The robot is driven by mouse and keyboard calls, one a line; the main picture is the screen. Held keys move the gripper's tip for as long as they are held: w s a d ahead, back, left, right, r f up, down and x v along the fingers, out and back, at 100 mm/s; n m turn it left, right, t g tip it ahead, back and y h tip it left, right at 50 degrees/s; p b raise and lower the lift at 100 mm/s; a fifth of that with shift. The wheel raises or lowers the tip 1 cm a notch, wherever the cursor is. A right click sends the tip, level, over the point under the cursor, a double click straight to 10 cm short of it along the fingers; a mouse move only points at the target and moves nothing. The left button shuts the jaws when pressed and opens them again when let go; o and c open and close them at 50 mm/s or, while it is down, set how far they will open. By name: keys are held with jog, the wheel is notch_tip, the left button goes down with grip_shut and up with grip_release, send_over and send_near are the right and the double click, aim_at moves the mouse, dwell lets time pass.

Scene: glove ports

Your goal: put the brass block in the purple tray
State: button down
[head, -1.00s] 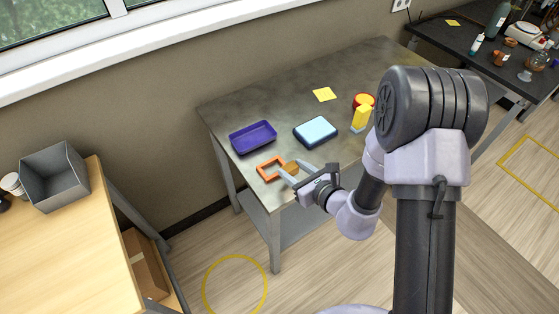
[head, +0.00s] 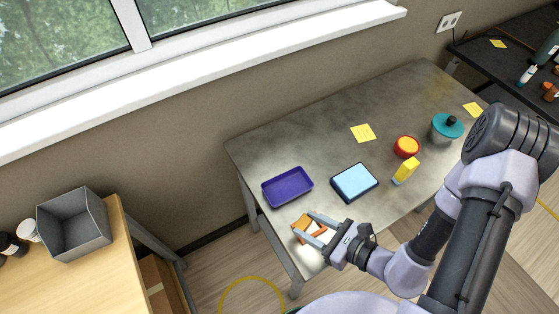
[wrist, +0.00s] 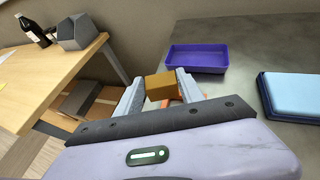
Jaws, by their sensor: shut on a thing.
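The brass block (head: 301,221) is held between the fingertips of my gripper (head: 305,224), at the near left corner of the metal table. In the wrist view the block (wrist: 161,86) shows between the two fingers. The orange frame (head: 319,233) is partly hidden by the fingers and block; a little orange shows behind the block in the wrist view. I cannot tell how high the block is above it. The purple tray (head: 288,187) lies on the table just beyond the gripper, empty, and shows in the wrist view too (wrist: 197,57).
A light blue box-like item (head: 354,182) lies right of the tray. A grey bin (head: 75,225) stands on the wooden table at left.

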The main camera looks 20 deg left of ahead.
aim_at(304, 214)
jog(key=w+a+b, duration=0.1)
jog(key=b, duration=0.1)
jog(key=w+f+b, duration=0.1)
jog(key=b, duration=0.2)
jog(key=w+a+f+b, duration=0.1)
jog(key=b, duration=0.2)
jog(key=shift+w+a, duration=0.3)
jog(key=w+a, duration=0.1)
jog(key=w, duration=0.1)
jog(key=w+a, duration=0.2)
jog(key=w, duration=0.1)
jog(key=w+a, duration=0.2)
jog(key=w, duration=0.1)
jog(key=shift+w+a+r+b, duration=0.1)
jog(key=shift+w+r+b, duration=0.05)
jog(key=shift+r+b, duration=0.2)
jog(key=f, duration=0.1)
jog(key=f+b, duration=0.2)
jog(key=shift+w+a+f, duration=0.3)
jog(key=shift+w+f, duration=0.05)
jog(key=shift+f, duration=0.05)
jog(key=shift+r, duration=0.15)
jog(key=c, duration=1.2)
grip_release()
jog(key=shift+f, duration=0.2)
jog(key=o, duration=0.5)
jog(key=shift+r, duration=0.1)
